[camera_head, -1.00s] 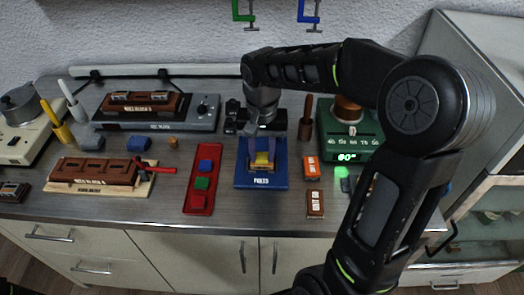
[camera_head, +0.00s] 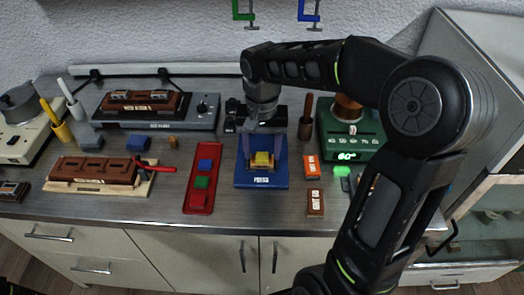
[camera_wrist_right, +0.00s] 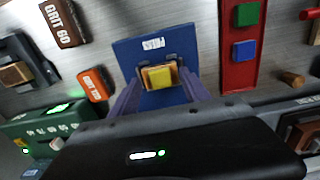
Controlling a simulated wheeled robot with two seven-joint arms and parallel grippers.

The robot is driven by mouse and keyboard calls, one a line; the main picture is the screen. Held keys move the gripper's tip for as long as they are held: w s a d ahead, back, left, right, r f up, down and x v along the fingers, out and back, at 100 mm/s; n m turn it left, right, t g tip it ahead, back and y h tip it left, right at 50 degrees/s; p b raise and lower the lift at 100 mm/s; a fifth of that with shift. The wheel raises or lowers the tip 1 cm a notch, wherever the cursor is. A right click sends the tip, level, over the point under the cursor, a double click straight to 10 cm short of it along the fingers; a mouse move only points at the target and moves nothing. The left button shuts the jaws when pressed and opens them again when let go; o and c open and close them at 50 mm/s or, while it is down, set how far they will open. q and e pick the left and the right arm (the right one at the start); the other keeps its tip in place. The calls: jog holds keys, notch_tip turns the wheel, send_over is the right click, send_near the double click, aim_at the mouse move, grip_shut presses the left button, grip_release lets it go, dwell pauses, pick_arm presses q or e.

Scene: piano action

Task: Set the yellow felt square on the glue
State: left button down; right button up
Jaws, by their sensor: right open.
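The yellow felt square (camera_head: 262,158) lies on top of a small wooden piece (camera_head: 262,167) in the blue press (camera_head: 261,182). In the right wrist view the yellow felt square (camera_wrist_right: 161,78) covers much of the wooden piece's (camera_wrist_right: 147,80) top. No glue shows; any under the felt is hidden. My right gripper (camera_head: 263,145) is open, pointing down over the press. Dark parts stand on both sides of the felt, and I cannot tell clearly which are fingers and which are press. My left gripper is out of view.
A red tray (camera_head: 196,207) with coloured squares is left of the press. An orange block (camera_head: 311,167) and a brown block (camera_head: 315,203) are to its right. A green device (camera_head: 357,146) stands behind them. Bare bench lies in front of the press.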

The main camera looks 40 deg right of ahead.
notch_tip(320, 180, up, 7)
jog(key=shift+f, duration=0.1)
dwell(0.7)
